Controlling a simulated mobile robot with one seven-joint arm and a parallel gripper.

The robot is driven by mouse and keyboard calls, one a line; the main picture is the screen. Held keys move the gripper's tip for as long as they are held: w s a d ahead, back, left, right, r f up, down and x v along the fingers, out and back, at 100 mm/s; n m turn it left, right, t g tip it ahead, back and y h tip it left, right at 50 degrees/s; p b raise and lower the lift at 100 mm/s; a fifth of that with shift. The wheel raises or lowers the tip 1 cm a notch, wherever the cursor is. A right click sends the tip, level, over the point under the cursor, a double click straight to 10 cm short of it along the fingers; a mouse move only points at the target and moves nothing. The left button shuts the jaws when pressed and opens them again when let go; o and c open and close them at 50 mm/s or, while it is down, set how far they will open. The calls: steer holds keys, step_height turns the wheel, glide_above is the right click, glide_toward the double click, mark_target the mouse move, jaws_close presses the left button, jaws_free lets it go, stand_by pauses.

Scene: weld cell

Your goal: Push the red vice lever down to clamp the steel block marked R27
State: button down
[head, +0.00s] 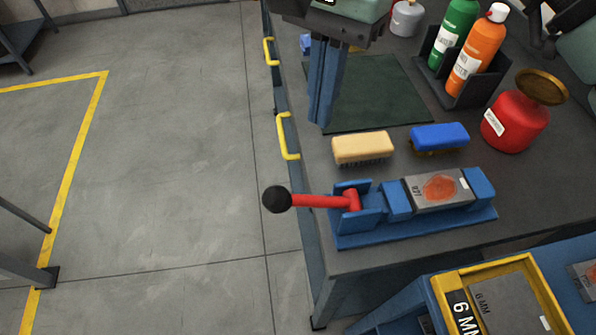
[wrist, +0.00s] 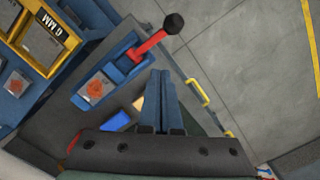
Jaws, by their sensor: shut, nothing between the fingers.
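The blue vice (head: 370,235) is fixed near the bench's front left corner. Its red lever (head: 322,201) sticks out left past the bench edge, looks roughly level, and ends in a black ball knob (head: 277,199). The lever also shows in the wrist view (wrist: 150,46). The grey steel block (head: 455,197), with an orange-red patch and a mark that looks like R27, lies in the vice. Whether it is gripped tight I cannot tell. My gripper (head: 321,123) is shut and empty, fingers pointing down, behind the lever and apart from it. Its fingers also show in the wrist view (wrist: 161,75).
A tan brush (head: 363,147) and a blue brush (head: 440,136) lie behind the vice. A red can (head: 512,125) and a rack with green and orange bottles (head: 470,62) stand farther back. Yellow handles (head: 288,137) line the bench side. A yellow bin (head: 443,292) is in front.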

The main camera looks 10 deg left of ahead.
step_height(320, 180, up, 4)
steer(key=shift+w+f, duration=0.1)
steer(key=shift+w, duration=0.05)
stand_by(0.6)
